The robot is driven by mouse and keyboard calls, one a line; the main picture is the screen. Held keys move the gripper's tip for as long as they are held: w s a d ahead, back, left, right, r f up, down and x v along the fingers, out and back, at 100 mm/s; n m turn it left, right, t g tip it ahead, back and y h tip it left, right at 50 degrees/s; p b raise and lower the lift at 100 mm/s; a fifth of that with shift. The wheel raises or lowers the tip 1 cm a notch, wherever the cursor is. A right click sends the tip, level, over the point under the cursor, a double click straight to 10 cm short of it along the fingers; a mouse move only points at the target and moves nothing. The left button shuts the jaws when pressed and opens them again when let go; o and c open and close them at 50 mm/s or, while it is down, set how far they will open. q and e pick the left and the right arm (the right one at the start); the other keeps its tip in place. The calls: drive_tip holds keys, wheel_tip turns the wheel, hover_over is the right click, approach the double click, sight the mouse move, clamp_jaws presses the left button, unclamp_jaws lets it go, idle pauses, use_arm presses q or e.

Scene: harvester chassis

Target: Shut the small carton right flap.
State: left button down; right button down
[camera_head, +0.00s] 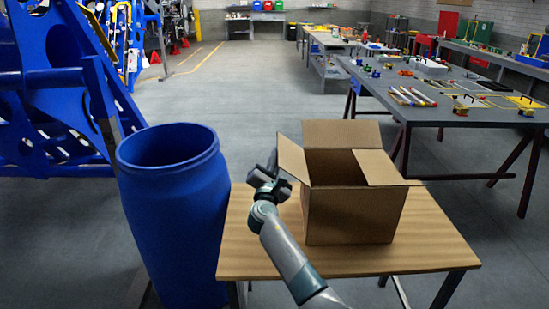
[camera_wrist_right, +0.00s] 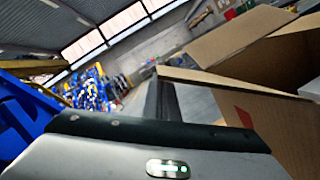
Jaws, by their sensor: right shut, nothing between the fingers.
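An open brown carton (camera_head: 350,215) stands on a small wooden table. Its right flap (camera_head: 378,168) lies roughly level, folded inward over the right part of the opening. Its left flap (camera_head: 291,160) stands up and leans outward, and its back flap (camera_head: 342,134) stands up. My right gripper (camera_head: 271,163) is shut and empty just left of the carton, beside the left flap; I cannot tell whether they touch. In the right wrist view the carton (camera_wrist_right: 290,125) fills the right side, close to the gripper. My left gripper is out of view.
A tall blue barrel (camera_head: 180,225) stands left of the wooden table (camera_head: 250,258), close to its edge. A grey workbench (camera_head: 455,112) with tools stands behind to the right. Clear floor lies behind the carton, and the wooden table is bare in front of it.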

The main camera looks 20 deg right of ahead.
sight(281, 152)
drive_tip(key=shift+r, duration=0.15)
